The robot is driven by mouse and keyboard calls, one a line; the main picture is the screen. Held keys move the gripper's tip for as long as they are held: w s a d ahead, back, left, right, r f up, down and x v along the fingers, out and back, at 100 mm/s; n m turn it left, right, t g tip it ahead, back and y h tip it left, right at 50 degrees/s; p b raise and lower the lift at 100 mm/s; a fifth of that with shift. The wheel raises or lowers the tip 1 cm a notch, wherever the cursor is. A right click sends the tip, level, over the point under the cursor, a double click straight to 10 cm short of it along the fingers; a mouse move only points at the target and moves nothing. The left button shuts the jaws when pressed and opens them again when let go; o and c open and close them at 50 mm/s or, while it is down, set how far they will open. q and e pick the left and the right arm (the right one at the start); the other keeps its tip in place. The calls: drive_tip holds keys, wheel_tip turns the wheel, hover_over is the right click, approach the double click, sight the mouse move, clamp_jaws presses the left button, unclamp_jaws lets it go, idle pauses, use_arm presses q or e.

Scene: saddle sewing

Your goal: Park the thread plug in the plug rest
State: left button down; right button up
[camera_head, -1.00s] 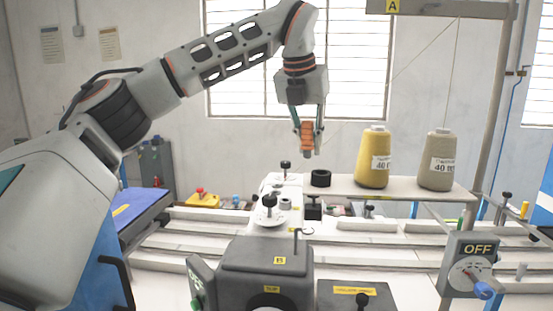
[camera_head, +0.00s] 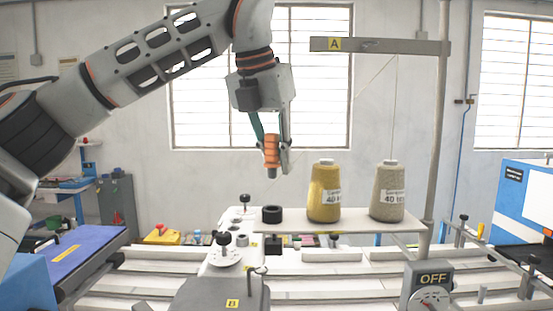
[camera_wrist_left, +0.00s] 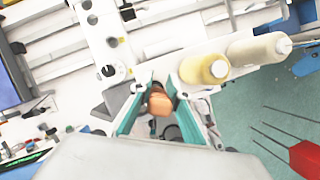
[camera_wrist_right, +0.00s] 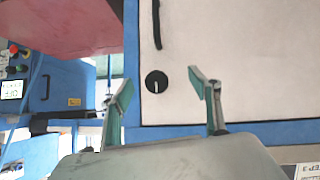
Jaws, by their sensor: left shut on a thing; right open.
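The thread plug (camera_head: 271,152) is an orange ribbed piece with a dark lower tip. My left gripper (camera_head: 270,160) is shut on it and holds it upright in the air. In the head view it appears above the black ring (camera_head: 272,214), which looks like the plug rest, at the left end of the shelf. A gap shows between plug tip and ring; the depth between them is unclear. In the left wrist view the plug (camera_wrist_left: 159,102) sits between the fingers and what lies below is partly hidden. My right gripper (camera_wrist_right: 160,85) is open and empty, only in its wrist view.
A yellow thread cone (camera_head: 324,192) and a beige one (camera_head: 388,192) stand on the shelf (camera_head: 350,226) right of the ring. A post with an overhead bar (camera_head: 385,46) rises behind. A pale panel with a black knob (camera_wrist_right: 157,82) faces my right gripper.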

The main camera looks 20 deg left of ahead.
use_arm(q)
drive_tip(key=shift+f+b, duration=0.55)
drive_tip(key=shift+f, duration=0.3)
wheel_tip(320, 180, down, 2)
drive_tip(key=shift+f+b, duration=0.1)
drive_tip(key=shift+b, duration=0.65)
drive_tip(key=shift+f, duration=0.45)
drive_tip(key=shift+f+b, duration=0.1)
drive_tip(key=shift+b, duration=0.2)
use_arm(e)
drive_tip(key=shift+w+a+t+y, duration=0.3)
drive_tip(key=shift+w+a+y, duration=0.1)
drive_tip(key=shift+w+a, duration=0.5)
use_arm(q)
drive_tip(key=shift+p, duration=0.3)
use_arm(e)
drive_tip(key=shift+s+r, duration=0.15)
drive_tip(key=shift+s, duration=0.05)
use_arm(q)
drive_tip(key=shift+p, duration=0.5)
use_arm(e)
drive_tip(key=shift+r, duration=0.6)
use_arm(q)
drive_tip(key=shift+f+b, duration=0.4)
drive_tip(key=shift+f, duration=0.3)
use_arm(e)
drive_tip(key=shift+f, duration=0.55)
